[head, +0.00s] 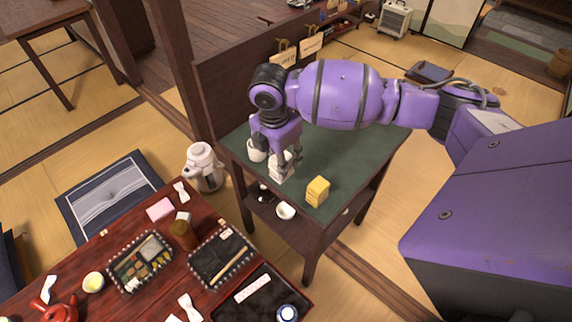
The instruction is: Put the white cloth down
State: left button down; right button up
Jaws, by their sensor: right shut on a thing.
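The white cloth (279,172) is a small, pale folded stack at the green top of the small side table (352,165). My right gripper (281,157) points down and is shut on the white cloth, its fingers hiding part of it. The cloth is at or just above the table top; I cannot tell whether it touches. My left gripper is not in view.
A yellow folded stack (318,191) stands right of the cloth, and a white cup (257,150) stands just left of it. A white pot (203,167) is left of the side table. The low red-brown table (75,268) holds trays and dishes. The green top is bare toward the right.

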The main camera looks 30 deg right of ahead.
jog(key=w+d+f, duration=0.2)
jog(key=f, duration=0.1)
jog(key=w+d+f, duration=0.1)
jog(key=f, duration=0.1)
jog(key=shift+w+f+b, duration=0.1)
jog(key=shift+w+b, duration=0.2)
jog(key=f, duration=0.3)
jog(key=shift+w+d+f, duration=0.25)
jog(key=shift+w+d, duration=0.1)
jog(key=shift+w, duration=0.05)
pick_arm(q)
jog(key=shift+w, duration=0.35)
pick_arm(e)
jog(key=o, duration=1)
jog(key=shift+f, duration=0.1)
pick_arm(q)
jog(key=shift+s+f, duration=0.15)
